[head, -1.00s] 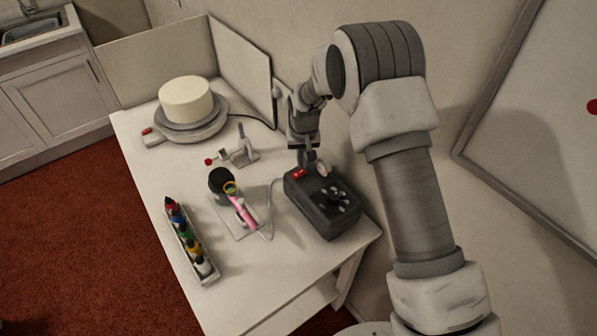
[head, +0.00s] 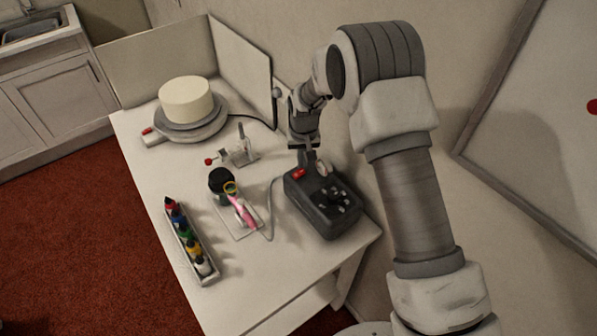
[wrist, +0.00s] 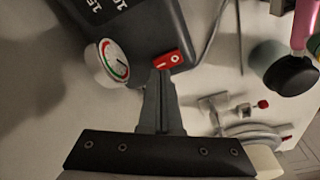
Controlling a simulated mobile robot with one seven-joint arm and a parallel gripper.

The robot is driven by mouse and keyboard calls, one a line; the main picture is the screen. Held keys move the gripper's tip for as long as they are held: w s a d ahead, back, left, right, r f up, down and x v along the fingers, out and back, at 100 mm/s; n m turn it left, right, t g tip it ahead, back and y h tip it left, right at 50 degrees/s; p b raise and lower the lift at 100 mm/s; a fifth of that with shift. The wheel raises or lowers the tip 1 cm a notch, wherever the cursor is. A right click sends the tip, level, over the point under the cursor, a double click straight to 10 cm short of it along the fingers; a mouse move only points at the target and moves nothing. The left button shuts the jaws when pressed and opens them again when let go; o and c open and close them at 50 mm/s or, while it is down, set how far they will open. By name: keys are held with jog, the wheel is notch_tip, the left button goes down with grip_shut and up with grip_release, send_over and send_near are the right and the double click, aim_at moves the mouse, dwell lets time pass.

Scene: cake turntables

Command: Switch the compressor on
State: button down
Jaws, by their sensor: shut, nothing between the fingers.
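The compressor (head: 325,208) is a dark grey box at the right end of the white table. Its red rocker switch (head: 299,174) is at the far left corner, and it shows in the wrist view as a red switch (wrist: 168,60) with white marks. A round gauge (wrist: 113,60) sits beside the switch. My gripper (wrist: 160,78) is shut and empty, its fingertips right at the switch's edge in the wrist view. In the head view my gripper (head: 307,160) is just above the compressor's far end. I cannot tell whether the fingertips touch the switch.
A pink airbrush (head: 242,212) rests on a stand left of the compressor, with a hose between them. A white cake (head: 186,100) stands on a turntable at the back. A rack of colour bottles (head: 188,240) lies along the front left edge. Panels stand behind the table.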

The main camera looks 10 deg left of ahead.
aim_at(302, 171)
jog(key=shift+f+b, duration=0.85)
jog(key=shift+f, duration=0.15)
dwell(0.4)
jog(key=shift+s+r, duration=0.1)
jog(key=shift+r+p, duration=1.55)
jog(key=shift+r, duration=1.9)
jog(key=s+d+r+m+t, duration=0.1)
jog(key=s+d+r, duration=0.3)
jog(key=d+r, duration=0.55)
jog(key=s+d+r+m+t, duration=0.1)
jog(key=s+d+r, duration=0.45)
jog(key=r, duration=0.75)
jog(key=s+d+r, duration=0.1)
jog(key=s+d, duration=0.2)
jog(key=s, duration=0.3)
jog(key=s+d+r+m+t, duration=0.1)
jog(key=s+d+r, duration=0.1)
jog(key=s+d, duration=0.2)
jog(key=s+d+r, duration=0.1)
jog(key=s+d, duration=0.3)
jog(key=s, duration=0.6)
jog(key=shift+s+d+r+m+t+h, duration=0.2)
jog(key=shift+s+r+m+t+h, duration=0.1)
jog(key=shift+t, duration=0.1)
